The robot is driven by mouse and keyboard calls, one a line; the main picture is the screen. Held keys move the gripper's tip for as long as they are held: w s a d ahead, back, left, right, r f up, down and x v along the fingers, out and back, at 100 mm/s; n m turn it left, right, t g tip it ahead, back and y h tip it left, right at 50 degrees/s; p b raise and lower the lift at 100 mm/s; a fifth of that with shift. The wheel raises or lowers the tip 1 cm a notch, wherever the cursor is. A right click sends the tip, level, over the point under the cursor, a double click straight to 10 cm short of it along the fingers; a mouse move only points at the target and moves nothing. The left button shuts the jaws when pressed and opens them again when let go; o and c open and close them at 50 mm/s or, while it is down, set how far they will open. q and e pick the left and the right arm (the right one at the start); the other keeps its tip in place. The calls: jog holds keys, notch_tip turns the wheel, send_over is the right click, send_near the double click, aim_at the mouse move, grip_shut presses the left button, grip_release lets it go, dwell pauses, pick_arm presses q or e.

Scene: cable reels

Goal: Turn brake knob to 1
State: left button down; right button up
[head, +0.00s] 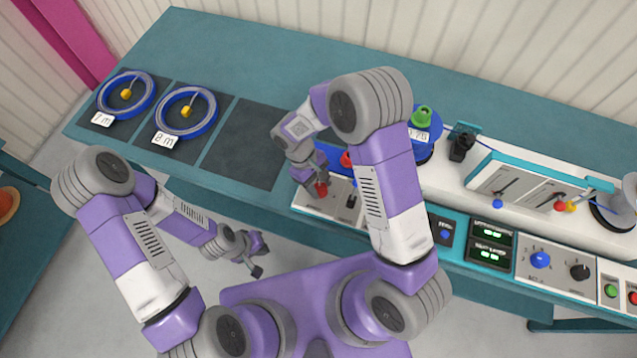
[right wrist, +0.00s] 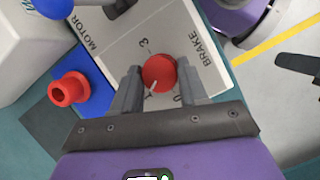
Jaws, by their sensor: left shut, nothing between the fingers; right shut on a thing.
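The red brake knob (right wrist: 158,72) sits on a white panel (right wrist: 205,60) marked BRAKE, in the right wrist view. Its white pointer line points down-left, close to a small mark beside the left finger that looks like a 1. A 3 shows above the knob and a 0 below right; other marks are hidden by the fingers. My right gripper (right wrist: 160,80) is shut on the knob, one finger on each side. In the head view the knob (head: 321,190) shows under my right gripper (head: 314,178). My left gripper (head: 257,268) is shut and empty, over the floor before the bench.
A red part (right wrist: 68,89) on a blue base stands near the panel in the right wrist view. Two blue reels, marked 7 m (head: 103,119) and 8 m (head: 165,139), lie on dark mats at the left. Further panels with knobs (head: 540,260) line the bench front at right.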

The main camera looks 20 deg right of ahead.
dwell(0.4)
jog(key=o, duration=1)
jog(key=shift+o, duration=0.2)
jog(key=p+v, duration=0.1)
jog(key=v, duration=0.6)
jog(key=shift+r, duration=0.3)
